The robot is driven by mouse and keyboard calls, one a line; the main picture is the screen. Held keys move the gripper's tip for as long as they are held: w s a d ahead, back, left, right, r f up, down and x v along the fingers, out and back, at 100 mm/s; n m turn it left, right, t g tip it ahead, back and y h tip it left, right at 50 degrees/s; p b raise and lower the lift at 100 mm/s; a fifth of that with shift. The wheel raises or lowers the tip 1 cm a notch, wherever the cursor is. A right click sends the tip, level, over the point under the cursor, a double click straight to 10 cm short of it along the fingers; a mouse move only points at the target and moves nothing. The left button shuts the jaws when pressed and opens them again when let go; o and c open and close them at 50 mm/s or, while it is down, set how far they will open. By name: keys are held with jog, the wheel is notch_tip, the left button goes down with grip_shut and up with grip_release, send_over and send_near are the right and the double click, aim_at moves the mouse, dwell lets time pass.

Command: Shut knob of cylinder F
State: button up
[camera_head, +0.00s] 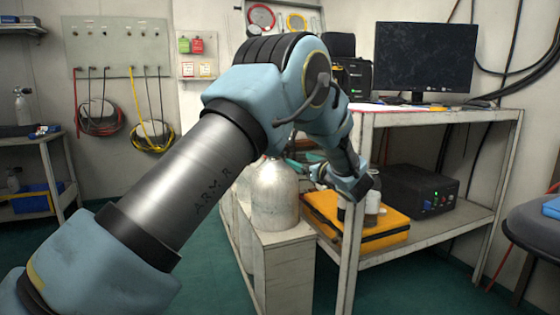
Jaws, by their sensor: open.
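A silver gas cylinder (275,197) stands upright in a pale rack at the centre. Its top and any knob are hidden behind my arm. I see no letter on it, so I cannot tell if it is cylinder F. A teal part (308,158) shows just right of its shoulder; I cannot tell what it belongs to. My gripper (345,184) is at the end of my bent arm, to the right of the cylinder and apart from its body in the picture. It is open, but its fingertips are small and hard to make out.
The pale rack (285,239) adjoins a metal shelf bench (439,118) with a monitor (425,57) on top. A yellow case (385,237) and a black box (414,190) fill its lower shelf. Hoses hang on a wall panel (120,48). Green floor is clear at front.

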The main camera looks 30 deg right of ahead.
aim_at(285, 152)
jog(key=w, duration=1)
jog(key=shift+d+b, duration=0.1)
jog(key=shift+b, duration=0.3)
jog(key=shift+c, duration=0.3)
grip_shut()
